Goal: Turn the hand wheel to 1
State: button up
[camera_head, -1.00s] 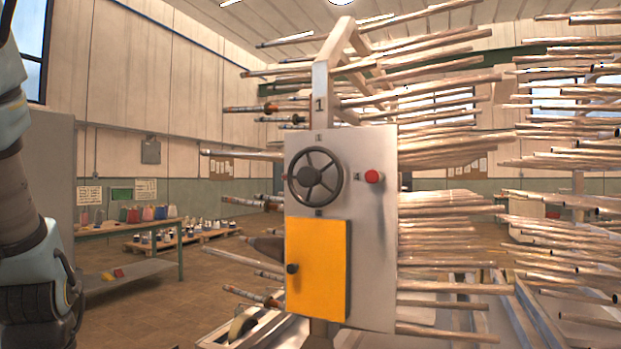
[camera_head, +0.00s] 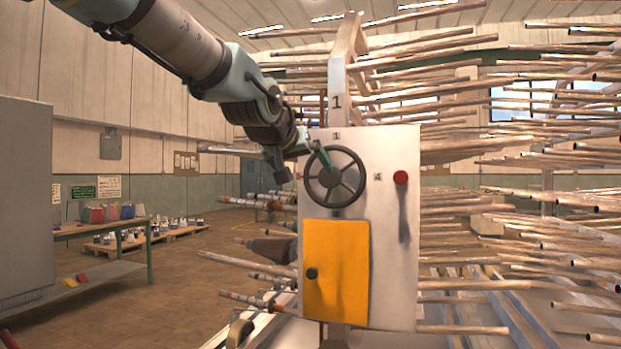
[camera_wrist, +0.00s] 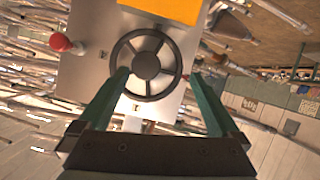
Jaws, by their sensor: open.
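The dark hand wheel (camera_head: 333,176) with several spokes is mounted on the upper part of a grey panel (camera_head: 391,262). Small marks surround it: one above (camera_head: 337,135), one to its right (camera_head: 377,177), one below (camera_head: 337,214), and a reddish one (camera_head: 299,177) at its left. My gripper (camera_head: 322,157) is at the wheel's upper left in the head view. In the wrist view, my gripper (camera_wrist: 158,75) is open, its two green fingers spread across the near part of the wheel (camera_wrist: 147,65). Whether they touch the rim I cannot tell.
A red button (camera_head: 401,177) sits on the panel right of the wheel. A yellow door (camera_head: 330,270) with a dark knob is below. Long pipes (camera_head: 470,200) stick out behind and right.

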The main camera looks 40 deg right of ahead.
aim_at(329, 178)
jog(key=shift+h, duration=0.3)
jog(key=p+x, duration=0.1)
jog(key=x, duration=0.2)
jog(key=d+r+p+x, duration=0.1)
jog(key=x, duration=0.3)
jog(key=s+p+x, duration=0.1)
jog(key=x, duration=0.2)
jog(key=shift+d+r+p, duration=0.25)
jog(key=shift+d+p, duration=0.1)
jog(key=shift+p, duration=0.05)
jog(key=shift+c, duration=0.3)
grip_shut()
